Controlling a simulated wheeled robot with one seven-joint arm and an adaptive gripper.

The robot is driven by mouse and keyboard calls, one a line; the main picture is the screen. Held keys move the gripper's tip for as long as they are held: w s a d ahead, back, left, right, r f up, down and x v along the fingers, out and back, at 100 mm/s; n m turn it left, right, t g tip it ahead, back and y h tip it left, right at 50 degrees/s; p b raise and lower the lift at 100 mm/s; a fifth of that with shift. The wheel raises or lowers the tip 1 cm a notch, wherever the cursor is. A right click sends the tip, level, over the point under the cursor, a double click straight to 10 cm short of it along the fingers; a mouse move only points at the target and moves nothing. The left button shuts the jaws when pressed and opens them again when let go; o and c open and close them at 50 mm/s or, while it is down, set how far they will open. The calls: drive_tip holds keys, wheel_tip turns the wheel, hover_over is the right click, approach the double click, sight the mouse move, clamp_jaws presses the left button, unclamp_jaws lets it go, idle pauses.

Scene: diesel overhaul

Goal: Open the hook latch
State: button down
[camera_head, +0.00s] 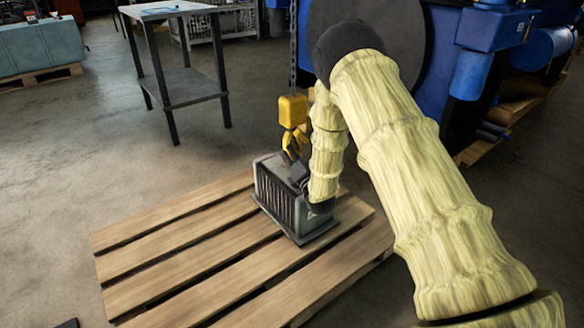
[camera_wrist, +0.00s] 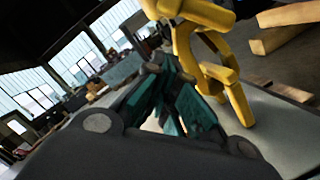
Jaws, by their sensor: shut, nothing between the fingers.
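A yellow hook (camera_head: 295,143) hangs under a yellow hoist block (camera_head: 293,110) on a dark chain, just above a grey finned metal unit (camera_head: 275,198). In the wrist view the hook (camera_wrist: 238,100) is large and close, to the right of my fingers. I cannot clearly tell its latch from the rest of the hook. My gripper (camera_wrist: 160,62) is shut and empty, its dark and teal fingers close beside the hook. Whether they touch it is unclear. In the head view my gripper (camera_head: 299,172) is a small dark shape below the hook, partly hidden by my arm.
The finned unit stands on a slatted wooden pallet (camera_head: 185,240). A metal table (camera_head: 185,88) stands behind to the left. A large blue machine (camera_head: 450,60) fills the back right.

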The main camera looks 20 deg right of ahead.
drive_tip(key=shift+w+d+r+b, duration=0.2)
drive_tip(key=shift+d+r, duration=0.35)
drive_tip(key=shift+d, duration=0.05)
drive_tip(key=shift+w+d+r+b, duration=0.15)
drive_tip(key=shift+d+r, duration=0.35)
drive_tip(key=shift+d, duration=0.05)
